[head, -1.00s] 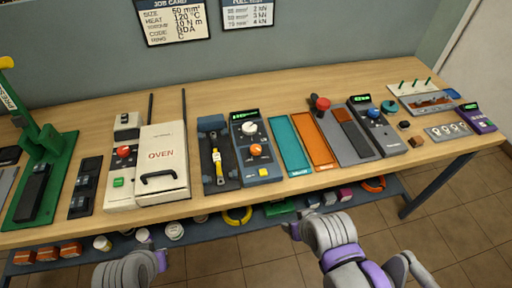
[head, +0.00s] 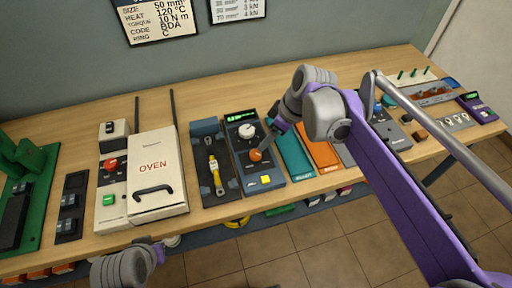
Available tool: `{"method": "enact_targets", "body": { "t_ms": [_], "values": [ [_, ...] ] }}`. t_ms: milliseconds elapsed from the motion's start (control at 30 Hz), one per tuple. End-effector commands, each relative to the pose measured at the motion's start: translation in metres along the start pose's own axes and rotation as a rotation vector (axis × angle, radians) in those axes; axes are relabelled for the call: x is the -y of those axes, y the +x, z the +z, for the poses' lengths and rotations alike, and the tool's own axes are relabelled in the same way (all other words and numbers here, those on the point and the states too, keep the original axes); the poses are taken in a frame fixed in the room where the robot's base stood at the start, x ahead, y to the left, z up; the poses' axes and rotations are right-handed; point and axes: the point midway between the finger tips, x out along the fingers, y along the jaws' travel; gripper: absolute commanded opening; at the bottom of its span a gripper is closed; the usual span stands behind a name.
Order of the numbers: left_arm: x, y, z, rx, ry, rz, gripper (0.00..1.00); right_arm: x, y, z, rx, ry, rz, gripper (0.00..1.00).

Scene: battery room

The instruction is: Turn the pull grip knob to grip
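A dark control box (head: 254,178) with a green-lit display stands on the bench in the head view, beside a bed holding a yellow piece. It carries a white knob (head: 246,131), an orange knob (head: 255,155) and a yellow button (head: 266,179). The labels on the knobs are too small to read. My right gripper (head: 264,147) points down-left at the orange knob, with its tips at or just beside it; contact and finger opening cannot be told. My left arm (head: 127,268) shows at the bottom left, below the bench edge; its fingertips are not visible.
Left of the box are the yellow piece in its bed (head: 215,171) and a white oven (head: 156,177). Right of it are a teal tray (head: 292,155) and an orange tray (head: 323,155). My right arm hides part of the devices farther right.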

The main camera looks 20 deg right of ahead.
Motion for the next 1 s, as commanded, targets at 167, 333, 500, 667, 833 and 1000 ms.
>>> {"method": "enact_targets", "body": {
  "t_ms": [167,333,500,667,833,1000],
  "values": [
    [0.0,0.003,0.003,0.002,0.0,0.0,0.0,0.0,0.032,0.0,0.001,-0.001,0.001,0.76],
    [0.0,0.005,0.005,0.003,0.0,0.0,0.0,0.001,0.065,0.001,0.001,0.0,0.0,0.76],
    [0.0,0.007,0.006,0.004,0.0,0.0,0.0,0.001,0.088,0.0,0.001,0.001,0.001,0.76],
    [0.0,0.008,0.007,0.005,0.0,0.0,0.0,0.001,0.099,0.001,0.001,0.002,0.002,0.76],
    [0.0,0.008,0.006,0.005,0.0,0.0,0.0,0.001,0.1,0.001,0.001,0.002,0.002,0.76],
    [0.0,0.008,0.006,0.005,0.0,0.0,0.0,0.001,0.1,0.001,0.001,0.002,0.002,0.67]
  ]
}}
